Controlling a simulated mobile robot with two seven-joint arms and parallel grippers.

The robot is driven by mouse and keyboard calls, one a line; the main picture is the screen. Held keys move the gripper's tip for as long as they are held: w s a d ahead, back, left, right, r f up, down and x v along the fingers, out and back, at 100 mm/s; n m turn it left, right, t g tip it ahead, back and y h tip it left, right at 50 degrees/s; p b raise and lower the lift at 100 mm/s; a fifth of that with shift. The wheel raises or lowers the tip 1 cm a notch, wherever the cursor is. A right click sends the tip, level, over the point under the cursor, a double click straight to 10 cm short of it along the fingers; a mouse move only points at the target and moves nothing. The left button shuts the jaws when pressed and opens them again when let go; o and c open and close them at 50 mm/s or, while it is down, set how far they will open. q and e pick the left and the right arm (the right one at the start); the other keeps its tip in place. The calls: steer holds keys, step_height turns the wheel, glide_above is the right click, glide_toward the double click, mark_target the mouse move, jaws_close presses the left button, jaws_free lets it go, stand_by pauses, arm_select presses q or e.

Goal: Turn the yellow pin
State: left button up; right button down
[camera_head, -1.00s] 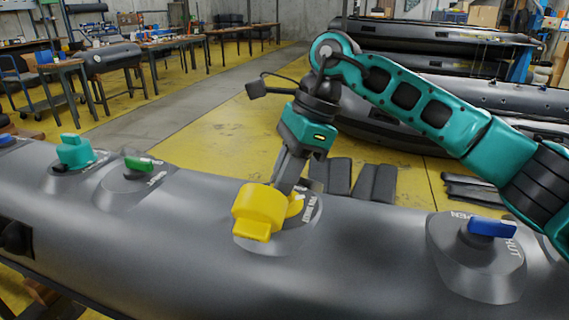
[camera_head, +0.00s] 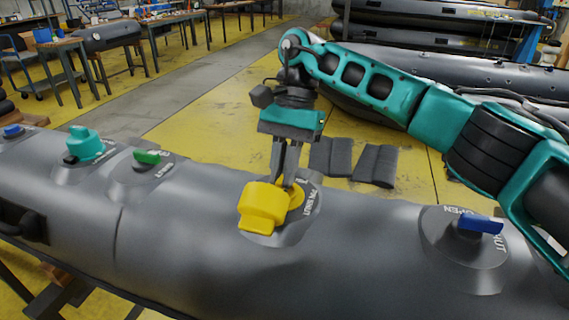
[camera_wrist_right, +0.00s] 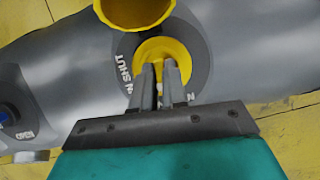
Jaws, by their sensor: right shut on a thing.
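The yellow pin (camera_head: 294,195) sits in a round grey valve base on top of the grey inflatable tube, in the middle of the head view. A larger yellow cap (camera_head: 262,206) tilts over the front of the base. My right gripper (camera_head: 284,183) points down from above, with its narrow fingers closed on the pin just behind the cap. In the right wrist view, the fingertips (camera_wrist_right: 167,68) are over the yellow disc around the pin (camera_wrist_right: 178,47); the fingers hide much of the pin itself. My left gripper is not in view.
On the tube (camera_head: 180,230), a green valve (camera_head: 147,157) and a teal valve (camera_head: 86,143) stand to the left, and a blue-handled valve (camera_head: 480,225) to the right. Dark pads (camera_head: 375,165) lie on the yellow floor behind. More grey boats are stacked at the back.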

steer(key=shift+a+r+n+h, duration=0.1)
steer(key=shift+n+h, duration=0.2)
steer(key=shift+n, duration=0.3)
steer(key=c, duration=1.2)
jaws_free()
steer(key=shift+o, duration=0.2)
steer(key=a+p+v, duration=0.1)
steer(key=p+v, duration=0.1)
steer(key=v, duration=0.5)
steer(key=shift+d+r, duration=0.2)
steer(key=shift+d, duration=0.35)
steer(key=shift+w, duration=0.1)
